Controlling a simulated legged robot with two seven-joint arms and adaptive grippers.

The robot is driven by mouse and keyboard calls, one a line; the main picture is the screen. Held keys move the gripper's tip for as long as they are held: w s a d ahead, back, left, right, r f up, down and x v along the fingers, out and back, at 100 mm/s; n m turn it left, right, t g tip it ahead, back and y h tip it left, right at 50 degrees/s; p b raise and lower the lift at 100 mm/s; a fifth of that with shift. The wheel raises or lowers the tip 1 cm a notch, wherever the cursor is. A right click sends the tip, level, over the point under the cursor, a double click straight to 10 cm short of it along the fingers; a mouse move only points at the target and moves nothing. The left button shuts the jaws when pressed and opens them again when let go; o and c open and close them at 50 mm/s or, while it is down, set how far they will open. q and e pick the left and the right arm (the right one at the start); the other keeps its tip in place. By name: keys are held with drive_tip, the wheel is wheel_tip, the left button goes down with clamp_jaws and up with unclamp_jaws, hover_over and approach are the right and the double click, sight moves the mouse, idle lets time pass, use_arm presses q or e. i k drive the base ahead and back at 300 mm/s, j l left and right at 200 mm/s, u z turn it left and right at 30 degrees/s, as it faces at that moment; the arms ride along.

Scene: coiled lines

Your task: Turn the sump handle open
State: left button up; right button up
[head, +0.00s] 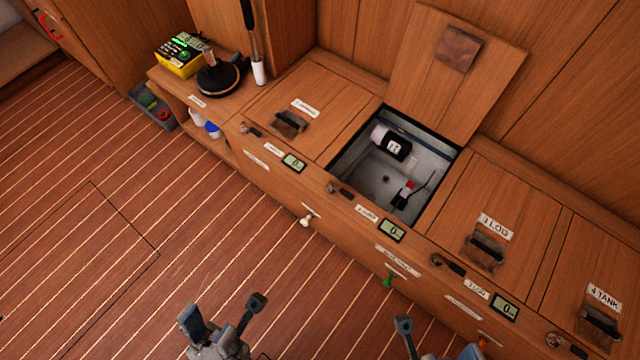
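An open compartment (385,170) lies in the middle of the wooden bench, its lid (455,60) leaning up behind it. A small dark latch handle (340,190) sits at its front edge. On the bench front below are a white T-shaped handle (307,216), a green handle (388,281) and an orange one (485,340). The labels by them are too small to read, so I cannot tell which is the sump handle. My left gripper (223,308) is open and empty, low in front of the bench. My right gripper (437,338) is open at the bottom edge, partly cut off. Neither touches a handle.
Inside the compartment are a dark bottle (391,143) with a white label and a small device with a red top (405,193). Closed lids (485,250) with dark grips flank it. The floor (110,190) is clear.

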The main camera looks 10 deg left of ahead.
sight(344, 192)
drive_tip(key=i+l+z, duration=0.2)
drive_tip(key=z, duration=0.2)
drive_tip(key=i+l+z, duration=0.15)
drive_tip(key=z, duration=0.3)
drive_tip(key=i+j, duration=0.05)
